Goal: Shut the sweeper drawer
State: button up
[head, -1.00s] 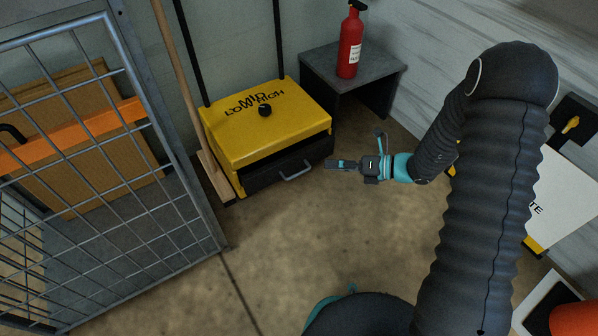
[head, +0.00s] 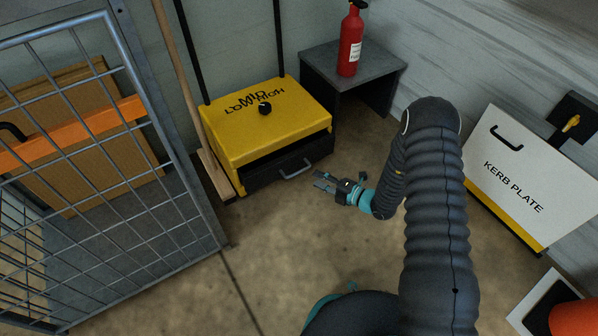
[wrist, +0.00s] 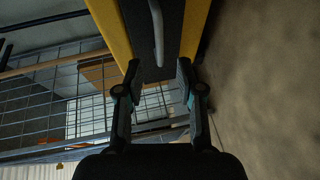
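The yellow sweeper (head: 262,112) stands against the back wall, with a black knob on its lettered top. Its dark drawer (head: 262,176) is at the lower front and sticks out from the body. The drawer has a grey bar handle (head: 296,169). My gripper (head: 322,181) is to the right of and in front of the handle, apart from it. In the wrist view, my gripper (wrist: 160,85) has its two fingers spread with nothing between them. The drawer front (wrist: 172,45) and handle (wrist: 156,30) show ahead, beyond the fingertips.
A mesh cage (head: 110,180) stands at the left, and a broom (head: 213,172) leans beside the sweeper. A grey table (head: 370,75) with a red extinguisher (head: 350,42) is at the back. A kerb plate (head: 525,180) leans at the right. The floor in front is clear.

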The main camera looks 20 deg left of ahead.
aim_at(300, 172)
jog(key=x, duration=0.8)
jog(key=shift+a+f+b, duration=0.1)
jog(key=shift+a+b, duration=0.25)
grip_shut()
